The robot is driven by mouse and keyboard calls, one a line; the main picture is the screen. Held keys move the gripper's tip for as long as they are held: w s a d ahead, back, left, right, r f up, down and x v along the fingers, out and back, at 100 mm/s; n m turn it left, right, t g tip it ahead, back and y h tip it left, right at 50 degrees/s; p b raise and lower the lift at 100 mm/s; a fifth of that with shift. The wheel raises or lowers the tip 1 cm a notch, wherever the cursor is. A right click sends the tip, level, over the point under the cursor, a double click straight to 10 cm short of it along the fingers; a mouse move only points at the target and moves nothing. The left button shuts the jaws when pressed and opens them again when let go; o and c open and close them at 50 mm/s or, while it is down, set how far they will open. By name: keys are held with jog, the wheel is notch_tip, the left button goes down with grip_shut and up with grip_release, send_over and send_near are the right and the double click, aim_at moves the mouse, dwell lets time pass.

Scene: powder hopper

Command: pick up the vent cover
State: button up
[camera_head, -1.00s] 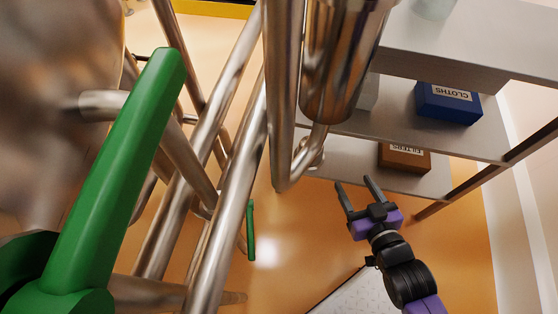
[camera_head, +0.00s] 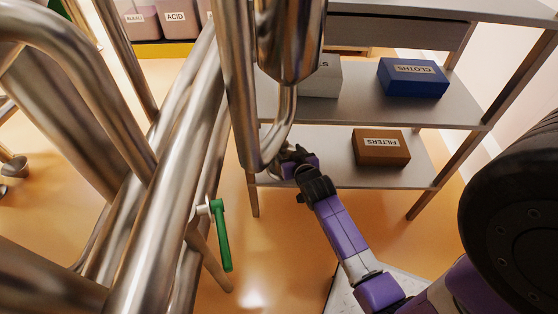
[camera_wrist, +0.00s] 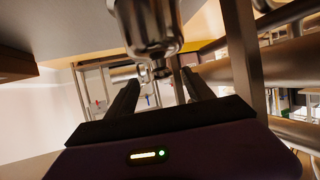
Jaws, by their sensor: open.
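I cannot pick out the vent cover for certain in either view. My gripper (camera_wrist: 160,77) is open in the wrist view, its two dark fingers apart with nothing seen held between them. Beyond and above the fingers hangs a shiny metal cylinder (camera_wrist: 150,25) with a narrow lower end. In the head view my gripper (camera_head: 297,156) is beside the bent lower end of a steel pipe, its fingers partly hidden. The shiny cylinder (camera_head: 290,45) also shows there, above my gripper.
Steel frame tubes (camera_head: 170,190) fill the left. A green-handled valve (camera_head: 221,235) hangs low among them. Orange floor is open below.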

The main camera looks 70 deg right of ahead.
aim_at(285, 146)
jog(key=shift+r+b+x, duration=0.2)
jog(key=shift+b+x, duration=1.1)
jog(key=shift+x, duration=1.5)
grip_shut()
jog(key=shift+r, duration=0.15)
